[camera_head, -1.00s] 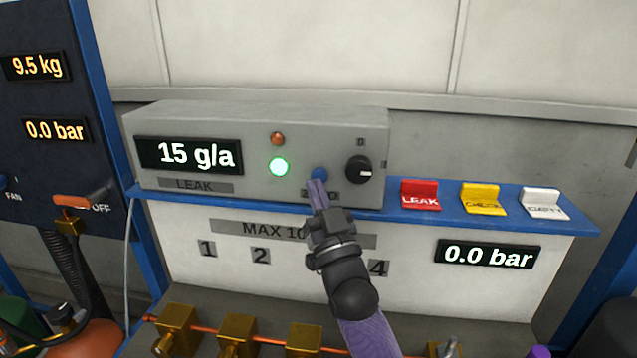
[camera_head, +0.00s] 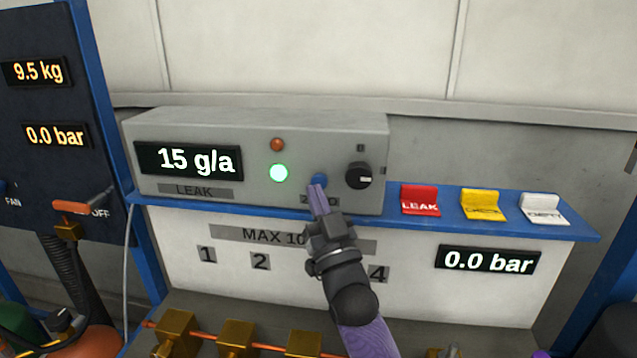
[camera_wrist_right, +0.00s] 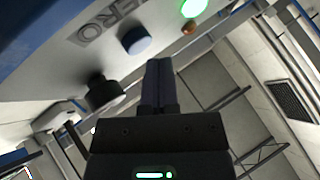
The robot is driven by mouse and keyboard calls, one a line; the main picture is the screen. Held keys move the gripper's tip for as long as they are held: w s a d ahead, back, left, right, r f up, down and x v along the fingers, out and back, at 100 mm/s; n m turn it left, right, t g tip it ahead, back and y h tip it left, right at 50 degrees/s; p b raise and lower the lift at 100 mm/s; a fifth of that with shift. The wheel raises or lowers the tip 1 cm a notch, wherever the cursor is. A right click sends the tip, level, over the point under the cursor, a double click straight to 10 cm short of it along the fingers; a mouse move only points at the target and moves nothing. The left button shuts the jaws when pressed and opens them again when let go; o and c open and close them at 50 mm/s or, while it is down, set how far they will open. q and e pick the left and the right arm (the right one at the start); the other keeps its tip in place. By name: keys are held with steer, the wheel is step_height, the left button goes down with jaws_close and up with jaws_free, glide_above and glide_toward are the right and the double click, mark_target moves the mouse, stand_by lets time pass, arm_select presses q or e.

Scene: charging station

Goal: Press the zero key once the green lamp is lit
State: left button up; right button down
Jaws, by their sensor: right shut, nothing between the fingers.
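The grey leak meter (camera_head: 255,125) stands on a blue shelf, and its display reads 15 g/a. Its green lamp (camera_head: 279,173) is lit; the lamp also shows in the right wrist view (camera_wrist_right: 193,7). The blue zero key (camera_head: 320,179) is right of the lamp, its label partly hidden by my gripper. My right gripper (camera_head: 317,190) is shut and empty, its tips just below and in front of the key. In the right wrist view the fingertips (camera_wrist_right: 158,64) appear close to the blue key (camera_wrist_right: 135,40), with a small gap in the picture. My left gripper is not in view.
An orange lamp (camera_head: 278,144) sits above the green one, and a black knob (camera_head: 358,176) is right of the key. Red (camera_head: 420,198), yellow (camera_head: 482,203) and white (camera_head: 543,207) tags stand on the shelf (camera_head: 400,226). Brass valves (camera_head: 236,338) line the bottom.

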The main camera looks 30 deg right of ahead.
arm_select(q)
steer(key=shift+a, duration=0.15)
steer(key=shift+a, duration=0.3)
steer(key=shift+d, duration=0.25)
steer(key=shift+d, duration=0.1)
arm_select(e)
steer(key=shift+w+d, duration=0.25)
steer(key=shift+w, duration=0.1)
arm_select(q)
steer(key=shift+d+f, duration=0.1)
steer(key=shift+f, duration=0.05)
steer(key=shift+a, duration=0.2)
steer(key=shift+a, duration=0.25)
arm_select(e)
steer(key=shift+w+d, duration=0.1)
steer(key=shift+w, duration=0.05)
